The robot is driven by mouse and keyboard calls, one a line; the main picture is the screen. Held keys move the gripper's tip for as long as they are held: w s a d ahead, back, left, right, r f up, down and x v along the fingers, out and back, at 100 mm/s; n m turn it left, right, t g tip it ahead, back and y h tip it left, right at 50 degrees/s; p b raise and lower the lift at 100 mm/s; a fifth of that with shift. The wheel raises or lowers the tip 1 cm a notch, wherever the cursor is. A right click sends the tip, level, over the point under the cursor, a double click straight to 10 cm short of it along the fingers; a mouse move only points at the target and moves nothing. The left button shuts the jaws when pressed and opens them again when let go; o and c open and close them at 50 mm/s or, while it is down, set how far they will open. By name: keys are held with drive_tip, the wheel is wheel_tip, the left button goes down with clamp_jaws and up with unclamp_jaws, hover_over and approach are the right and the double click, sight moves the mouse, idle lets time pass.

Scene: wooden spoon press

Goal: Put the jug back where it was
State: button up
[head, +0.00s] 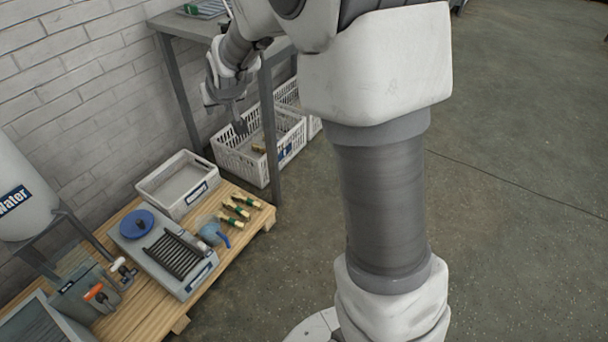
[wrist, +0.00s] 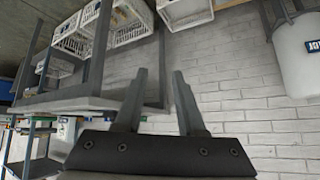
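A small translucent jug (head: 213,234) with a blue handle stands on the wooden pallet (head: 262,217), just right of a grey tray with a black rack, in the head view. My gripper (head: 240,128) is far from it, up and to the right, in front of the table and over a white crate in the picture. In the wrist view my gripper (wrist: 160,73) has its two fingers apart with nothing between them. The jug is not visible in the wrist view.
Several green-and-tan items (head: 236,210) lie right of the jug. A white bin (head: 160,183) stands behind it. The grey tray (head: 190,288) carries a blue disc (head: 136,224). A water tank (head: 20,190) stands left. A metal table (head: 180,28) is near my arm. The floor right is clear.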

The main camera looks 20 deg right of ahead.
drive_tip(key=s+d+r+g, duration=0.1)
drive_tip(key=s+d+r, duration=0.2)
drive_tip(key=s, duration=1.4)
drive_tip(key=s+d+r+g+h, duration=0.1)
drive_tip(key=s+d+r+g, duration=0.1)
drive_tip(key=s, duration=1.5)
wheel_tip(320, 180, up, 3)
drive_tip(key=shift+s+d+f, duration=0.15)
drive_tip(key=shift+d, duration=0.4)
wheel_tip(320, 180, up, 29)
drive_tip(key=p, duration=2.8)
drive_tip(key=shift+p, duration=0.4)
drive_tip(key=shift+f, duration=0.1)
